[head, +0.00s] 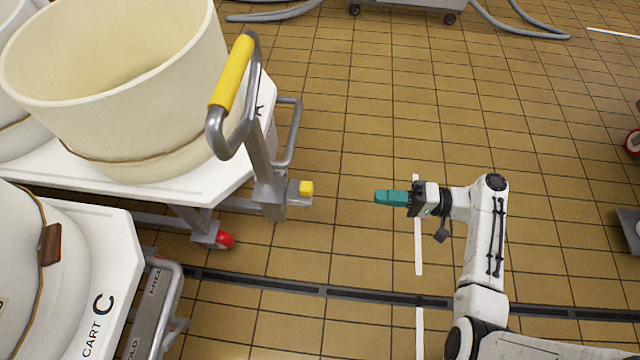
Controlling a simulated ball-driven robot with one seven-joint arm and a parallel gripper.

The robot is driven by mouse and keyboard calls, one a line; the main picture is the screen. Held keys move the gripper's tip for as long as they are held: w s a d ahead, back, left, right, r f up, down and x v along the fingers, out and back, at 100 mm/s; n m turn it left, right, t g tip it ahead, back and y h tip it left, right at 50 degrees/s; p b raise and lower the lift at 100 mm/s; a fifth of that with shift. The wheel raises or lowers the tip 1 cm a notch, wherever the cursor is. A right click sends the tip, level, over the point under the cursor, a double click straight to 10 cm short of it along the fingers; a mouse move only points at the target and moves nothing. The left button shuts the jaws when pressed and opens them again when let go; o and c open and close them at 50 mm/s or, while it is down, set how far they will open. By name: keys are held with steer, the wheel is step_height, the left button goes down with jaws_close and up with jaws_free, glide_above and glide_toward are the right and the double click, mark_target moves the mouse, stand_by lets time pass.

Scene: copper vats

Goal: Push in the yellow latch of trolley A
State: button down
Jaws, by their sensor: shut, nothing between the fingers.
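The yellow latch (306,188) is a small block on a grey metal bracket at the right end of a white trolley (190,195). The trolley carries a large cream tub (125,85), and part of a letter that looks like A shows near its handle (232,75), which has a yellow grip. My gripper (378,197) is shut and empty, with teal fingers pointing left towards the latch. It is apart from the latch, to its right, with a clear gap between them.
Another trolley marked CART C (100,320) stands at the lower left, with a grey frame. A red caster part (225,240) sits under the first trolley. A floor drain (330,291) crosses the tiles. Grey hoses (520,28) lie at the back. The floor around my gripper is clear.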

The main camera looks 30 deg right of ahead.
steer(key=shift+w+d, duration=0.1)
steer(key=shift+w, duration=0.05)
glide_toward(300, 188)
steer(key=w+a, duration=0.1)
steer(key=w+a+f+b, duration=0.1)
steer(key=w+a, duration=0.1)
steer(key=shift+f, duration=0.1)
stand_by(0.6)
steer(key=shift+x, duration=1.25)
